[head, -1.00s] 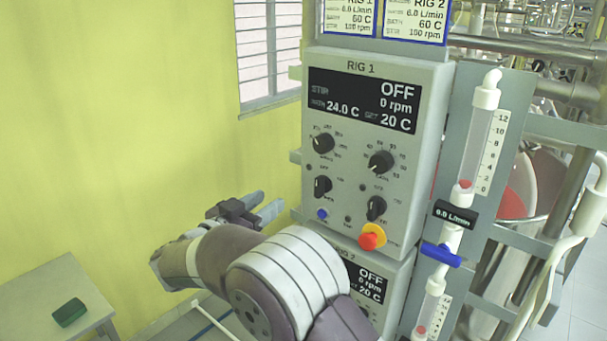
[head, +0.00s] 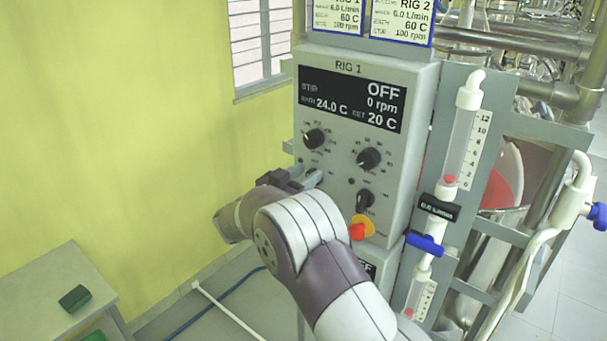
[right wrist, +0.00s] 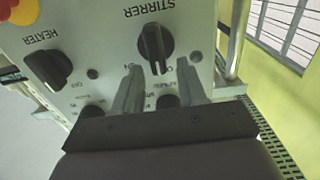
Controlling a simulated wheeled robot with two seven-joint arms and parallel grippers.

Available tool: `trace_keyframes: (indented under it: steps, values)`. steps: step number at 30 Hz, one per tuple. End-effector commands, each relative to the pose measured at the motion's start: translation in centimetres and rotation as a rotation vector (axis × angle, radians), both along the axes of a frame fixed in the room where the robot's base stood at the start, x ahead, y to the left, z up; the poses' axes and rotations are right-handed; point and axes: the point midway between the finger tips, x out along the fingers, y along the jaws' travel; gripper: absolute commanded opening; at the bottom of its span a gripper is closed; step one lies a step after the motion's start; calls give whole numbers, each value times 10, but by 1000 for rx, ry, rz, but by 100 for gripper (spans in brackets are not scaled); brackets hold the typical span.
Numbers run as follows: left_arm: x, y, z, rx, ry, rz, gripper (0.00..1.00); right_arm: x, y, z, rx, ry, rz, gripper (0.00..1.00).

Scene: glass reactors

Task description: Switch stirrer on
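The RIG 1 control box (head: 397,160) has a display (head: 352,97) reading OFF, 0 rpm, 24.0 C and 20 C. In the right wrist view, upside down, the black STIRRER knob (right wrist: 156,46) lies just beyond and between my right gripper's fingertips (right wrist: 160,72). The fingers are apart and empty, with visible gaps to the knob. In the head view my right gripper (head: 314,180) is at the lower left of the panel and hides the stirrer knob. My left gripper is in neither view.
The black HEATER knob (right wrist: 47,69) is beside the stirrer knob. A red button on a yellow base (head: 360,229) is below it. Two dials sit above. A flow tube with a blue valve (head: 426,244) stands to the right. A side table (head: 40,300) is at left.

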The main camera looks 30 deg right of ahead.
Motion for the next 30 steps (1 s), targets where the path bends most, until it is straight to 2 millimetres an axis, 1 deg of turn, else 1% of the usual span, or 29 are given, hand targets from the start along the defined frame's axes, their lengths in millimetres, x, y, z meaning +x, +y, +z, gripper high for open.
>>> trace_keyframes:
  steps: [1,2,3,4,11,17,23,30]
  values:
    - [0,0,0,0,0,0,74,0,0,0,0,0,0,24]
    - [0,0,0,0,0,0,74,0,0,0,0,0,0,14]
    - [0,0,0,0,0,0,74,0,0,0,0,0,0,1]
    - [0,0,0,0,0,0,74,0,0,0,0,0,1,0]
    - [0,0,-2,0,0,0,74,0,0,0,3,-6,0,0]
    - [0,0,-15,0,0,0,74,-2,0,-3,25,-62,0,0]
    - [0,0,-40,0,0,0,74,-5,-2,-6,77,-190,1,0]
    - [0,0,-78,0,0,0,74,-10,-4,-9,161,-398,0,0]
